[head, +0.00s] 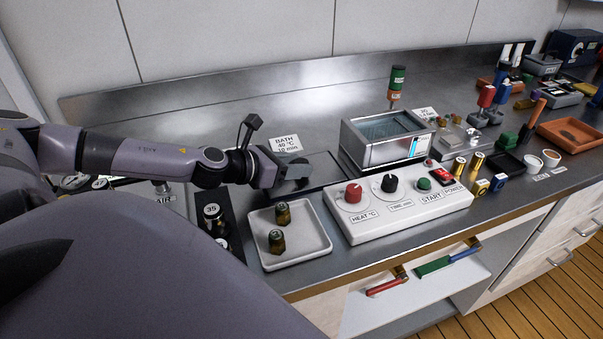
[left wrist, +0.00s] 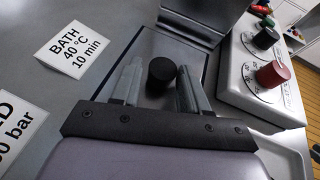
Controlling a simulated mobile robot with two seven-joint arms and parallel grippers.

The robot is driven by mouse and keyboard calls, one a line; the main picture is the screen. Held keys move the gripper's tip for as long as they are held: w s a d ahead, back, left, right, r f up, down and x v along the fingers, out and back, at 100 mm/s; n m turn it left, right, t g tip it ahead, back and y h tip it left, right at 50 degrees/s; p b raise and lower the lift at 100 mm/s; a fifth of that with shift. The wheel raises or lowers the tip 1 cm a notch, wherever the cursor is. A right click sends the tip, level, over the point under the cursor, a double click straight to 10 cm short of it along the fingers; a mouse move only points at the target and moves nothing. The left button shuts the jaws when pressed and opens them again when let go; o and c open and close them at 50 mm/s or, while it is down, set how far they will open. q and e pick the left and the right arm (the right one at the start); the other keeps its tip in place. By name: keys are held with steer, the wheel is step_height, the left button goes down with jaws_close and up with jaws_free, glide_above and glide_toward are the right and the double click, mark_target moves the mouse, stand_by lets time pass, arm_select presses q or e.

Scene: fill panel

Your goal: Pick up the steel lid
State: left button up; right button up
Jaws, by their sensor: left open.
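The steel lid (left wrist: 165,48) lies flat beside the bath in the left wrist view, a dark grey plate with a round black knob (left wrist: 161,70). In the head view the lid (head: 327,165) shows just right of my left gripper (head: 297,174), which partly covers it. The gripper is open and low over the lid. Its two fingers stand on either side of the knob, with visible gaps. The water bath (head: 388,138) is an open steel tank of water to the right of the lid. My right gripper is not in view.
The white control panel (head: 400,205) with red and black knobs lies in front of the bath. A white tray (head: 316,240) with two small dark pieces sits at the near edge. A BATH card (head: 286,144) stands behind my gripper.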

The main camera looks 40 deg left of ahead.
arm_select(q)
steer(key=shift+w+d+f, duration=0.1)
steer(key=shift+w+d, duration=0.1)
steer(key=shift+w, duration=0.15)
jaws_close()
step_height(320, 180, up, 20)
steer(key=p, duration=0.2)
steer(key=shift+p, duration=0.35)
stand_by(0.4)
